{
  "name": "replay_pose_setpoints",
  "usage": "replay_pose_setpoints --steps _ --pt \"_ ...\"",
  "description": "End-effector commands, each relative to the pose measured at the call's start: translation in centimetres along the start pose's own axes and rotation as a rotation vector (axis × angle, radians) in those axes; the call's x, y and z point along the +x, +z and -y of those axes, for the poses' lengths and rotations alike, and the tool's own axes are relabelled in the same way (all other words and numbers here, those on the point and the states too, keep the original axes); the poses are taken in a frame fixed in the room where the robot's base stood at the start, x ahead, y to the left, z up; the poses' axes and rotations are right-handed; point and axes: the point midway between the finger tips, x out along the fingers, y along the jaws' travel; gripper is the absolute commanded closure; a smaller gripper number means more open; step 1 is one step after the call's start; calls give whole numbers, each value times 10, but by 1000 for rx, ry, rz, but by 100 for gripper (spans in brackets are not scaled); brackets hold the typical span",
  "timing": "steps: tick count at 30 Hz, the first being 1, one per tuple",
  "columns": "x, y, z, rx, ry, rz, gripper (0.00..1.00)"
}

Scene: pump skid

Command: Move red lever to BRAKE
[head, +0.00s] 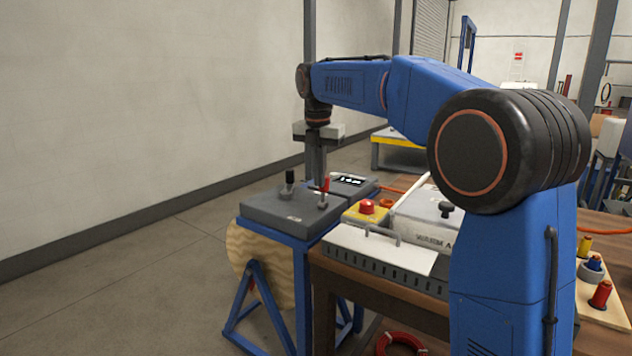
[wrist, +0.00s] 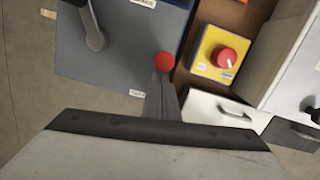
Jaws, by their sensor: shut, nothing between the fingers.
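The red lever (head: 326,186) stands on a grey control box (head: 275,215) in the head view. Its round red knob (wrist: 165,61) shows in the wrist view, right at the tip of my gripper (wrist: 162,80). My gripper (head: 317,182) points down with its fingers shut and empty, close beside the lever. I cannot tell whether they touch. The lever's shaft is mostly hidden in the wrist view. Small white labels (wrist: 137,94) lie on the box near the lever, too small to read, so I cannot tell which one is BRAKE.
A black-knobbed lever (head: 289,180) stands on the same box, to the left. A white case with a handle (head: 375,250) and a dark display box (head: 350,182) are nearby. Open floor lies left.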

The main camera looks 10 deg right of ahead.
Motion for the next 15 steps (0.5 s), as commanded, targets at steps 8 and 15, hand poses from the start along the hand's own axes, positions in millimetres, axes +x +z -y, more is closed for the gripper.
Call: replay_pose_setpoints --steps 8,15 --pt "0 20 3 2 4 -34 100" --pt "-1 19 3 1 4 -33 100"
